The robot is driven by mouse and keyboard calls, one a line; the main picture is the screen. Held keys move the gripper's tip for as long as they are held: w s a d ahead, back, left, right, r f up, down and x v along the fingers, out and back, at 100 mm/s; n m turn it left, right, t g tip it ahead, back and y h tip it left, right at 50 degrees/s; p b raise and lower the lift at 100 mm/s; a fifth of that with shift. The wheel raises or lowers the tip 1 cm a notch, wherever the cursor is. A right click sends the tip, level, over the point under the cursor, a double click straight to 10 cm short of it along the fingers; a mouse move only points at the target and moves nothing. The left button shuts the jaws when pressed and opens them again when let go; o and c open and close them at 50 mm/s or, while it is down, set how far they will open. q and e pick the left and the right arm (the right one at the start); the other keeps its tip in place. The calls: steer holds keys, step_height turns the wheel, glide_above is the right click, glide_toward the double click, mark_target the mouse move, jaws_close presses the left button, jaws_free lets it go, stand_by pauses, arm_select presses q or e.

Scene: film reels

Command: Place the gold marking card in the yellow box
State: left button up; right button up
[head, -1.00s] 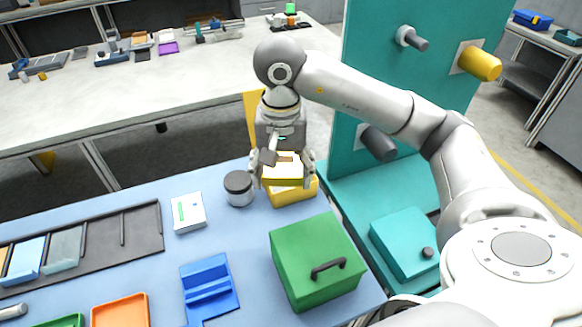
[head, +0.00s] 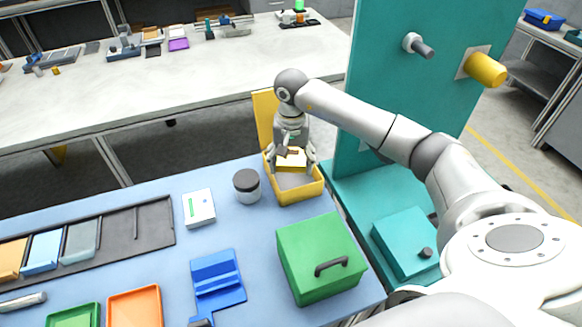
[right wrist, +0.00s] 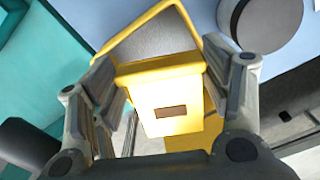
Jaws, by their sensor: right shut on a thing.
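The yellow box (head: 299,195) stands open near the far right of the blue table, its grey inside showing and a yellow panel (head: 265,118) upright behind it. My right gripper (head: 292,163) is over the box, pointing down. It is shut on the gold marking card (head: 290,163), a flat gold piece with a dark slot. The right wrist view shows the card (right wrist: 165,92) between the fingers (right wrist: 165,85), with the box rim (right wrist: 142,30) beyond it. The card's lower edge appears at or above the box opening; contact with the box cannot be told. My left gripper is not in view.
A dark-lidded jar (head: 247,187) stands close left of the box. A green handled box (head: 315,250) is in front, and a teal panel (head: 400,90) rises at right. A white device (head: 199,207), blue stand (head: 217,280) and dark rack (head: 120,232) lie left.

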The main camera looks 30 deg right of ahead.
step_height(320, 180, down, 2)
steer(key=shift+a+f+p, duration=0.1)
steer(key=shift+p, duration=0.4)
steer(key=shift+f, duration=0.25)
steer(key=shift+f+b, duration=0.3)
steer(key=shift+b, duration=0.2)
steer(key=o, duration=1.1)
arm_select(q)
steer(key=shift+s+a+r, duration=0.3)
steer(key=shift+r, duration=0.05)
arm_select(e)
steer(key=shift+r, duration=0.1)
steer(key=shift+r+p, duration=0.35)
steer(key=shift+p, duration=0.25)
step_height(320, 180, up, 10)
steer(key=b, duration=0.3)
steer(key=shift+r, duration=0.25)
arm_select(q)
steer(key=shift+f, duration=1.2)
arm_select(e)
steer(key=shift+s+r, duration=0.1)
steer(key=shift+r, duration=0.55)
